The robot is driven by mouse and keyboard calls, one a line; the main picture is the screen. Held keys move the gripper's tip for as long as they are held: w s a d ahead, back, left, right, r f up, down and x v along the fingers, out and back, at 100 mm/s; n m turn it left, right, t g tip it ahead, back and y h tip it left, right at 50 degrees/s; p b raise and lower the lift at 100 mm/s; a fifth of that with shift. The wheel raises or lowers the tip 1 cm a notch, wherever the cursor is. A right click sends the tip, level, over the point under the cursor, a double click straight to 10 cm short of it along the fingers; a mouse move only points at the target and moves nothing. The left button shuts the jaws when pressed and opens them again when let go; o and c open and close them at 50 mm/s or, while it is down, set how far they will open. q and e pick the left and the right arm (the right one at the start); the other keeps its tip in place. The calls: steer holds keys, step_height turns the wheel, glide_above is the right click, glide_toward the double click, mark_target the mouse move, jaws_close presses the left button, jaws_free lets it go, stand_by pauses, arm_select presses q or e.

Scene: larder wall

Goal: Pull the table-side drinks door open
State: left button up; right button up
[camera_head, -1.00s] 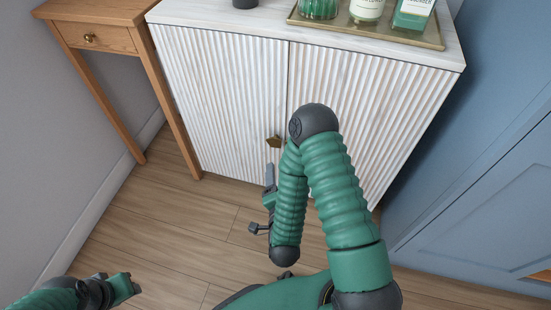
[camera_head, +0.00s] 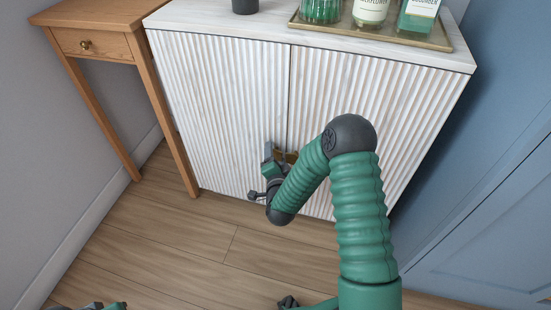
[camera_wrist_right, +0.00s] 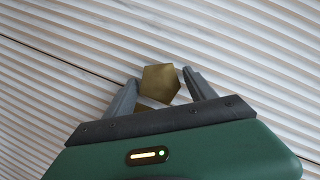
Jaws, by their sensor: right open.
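The white cabinet has two fluted doors, both shut. The table-side door (camera_head: 215,105) is the left one, next to the wooden table. My right gripper (camera_head: 272,154) is low at the seam between the doors, open. In the right wrist view a brass pull (camera_wrist_right: 160,82) lies between the spread fingers of the right gripper (camera_wrist_right: 162,78), with a gap to the right finger. Contact with the left finger is unclear. More brass shows below it, partly hidden. In the head view brass (camera_head: 291,157) shows just right of the fingers. My left gripper (camera_head: 108,306) is mostly cut off at the bottom left.
The wooden side table (camera_head: 95,17) stands left of the cabinet. A brass tray (camera_head: 372,33) with bottles and a dark cup (camera_head: 245,5) are on the cabinet top. A blue panelled unit (camera_head: 490,200) stands at right. The floor (camera_head: 190,245) in front is clear.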

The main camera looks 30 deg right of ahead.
jaws_close()
stand_by(0.3)
